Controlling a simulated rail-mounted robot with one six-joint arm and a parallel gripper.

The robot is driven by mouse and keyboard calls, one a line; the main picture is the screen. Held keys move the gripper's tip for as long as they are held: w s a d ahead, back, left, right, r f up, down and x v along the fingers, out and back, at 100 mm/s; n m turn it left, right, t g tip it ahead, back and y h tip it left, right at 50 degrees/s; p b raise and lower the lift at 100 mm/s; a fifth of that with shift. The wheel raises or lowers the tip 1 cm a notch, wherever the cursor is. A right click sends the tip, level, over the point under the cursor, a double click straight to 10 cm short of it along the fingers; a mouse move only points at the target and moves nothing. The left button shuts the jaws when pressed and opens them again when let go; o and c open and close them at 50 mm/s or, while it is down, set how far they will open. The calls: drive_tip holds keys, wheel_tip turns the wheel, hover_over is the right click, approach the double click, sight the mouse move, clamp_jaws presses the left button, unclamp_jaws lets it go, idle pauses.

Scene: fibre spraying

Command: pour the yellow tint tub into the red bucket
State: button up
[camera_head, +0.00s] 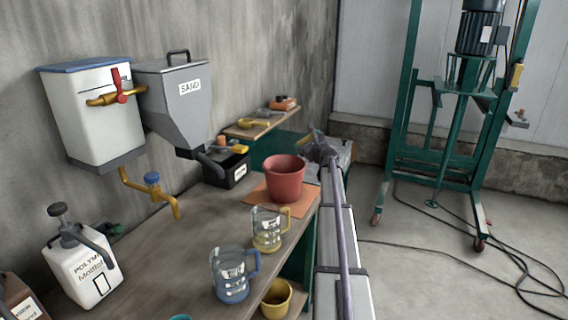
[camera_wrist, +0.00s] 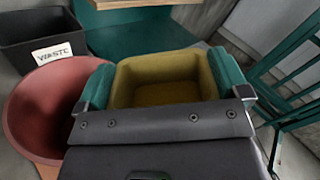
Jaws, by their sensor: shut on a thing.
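The red bucket (camera_head: 284,180) stands upright on an orange mat on the bench; in the wrist view the bucket (camera_wrist: 38,108) is at the left, its inside partly in view. My gripper (camera_wrist: 165,82) is shut on the yellow tint tub (camera_wrist: 158,93), with a green pad on each side of it. The tub is beside the bucket, to its right in the wrist view, and its yellow inside shows. I cannot tell how full it is. In the head view my gripper (camera_head: 322,147) is just right of and behind the bucket, and the tub is mostly hidden.
A black waste bin (camera_head: 228,166) stands behind the bucket. A clear jug with a yellow handle (camera_head: 268,232) and one with a blue handle (camera_head: 232,275) stand in front. A yellow pot (camera_head: 277,300) is near the bench edge. The sand hopper (camera_head: 180,100) hangs at the left.

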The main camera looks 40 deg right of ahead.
drive_tip(key=shift+s+a+r+n, duration=0.1)
drive_tip(key=shift+s+a+n, duration=0.1)
drive_tip(key=shift+a+n, duration=0.15)
drive_tip(key=shift+w+a, duration=0.1)
drive_tip(key=shift+w, duration=0.15)
drive_tip(key=shift+a+r+n, duration=0.1)
drive_tip(key=shift+a+n, duration=0.15)
drive_tip(key=shift+w+a, duration=0.1)
drive_tip(key=shift+a+n, duration=0.2)
drive_tip(key=shift+n, duration=0.1)
drive_tip(key=shift+w+a+f+n, duration=0.15)
drive_tip(key=shift+a+f+n, duration=0.3)
drive_tip(key=shift+n, duration=0.45)
drive_tip(key=shift+a+r+n, duration=0.2)
drive_tip(key=shift+r+n, duration=0.05)
drive_tip(key=shift+n, duration=0.55)
drive_tip(key=shift+w+a+f+n+b, duration=0.15)
drive_tip(key=shift+a+f+n+b, duration=0.1)
drive_tip(key=shift+f+n+b, duration=0.5)
idle(0.5)
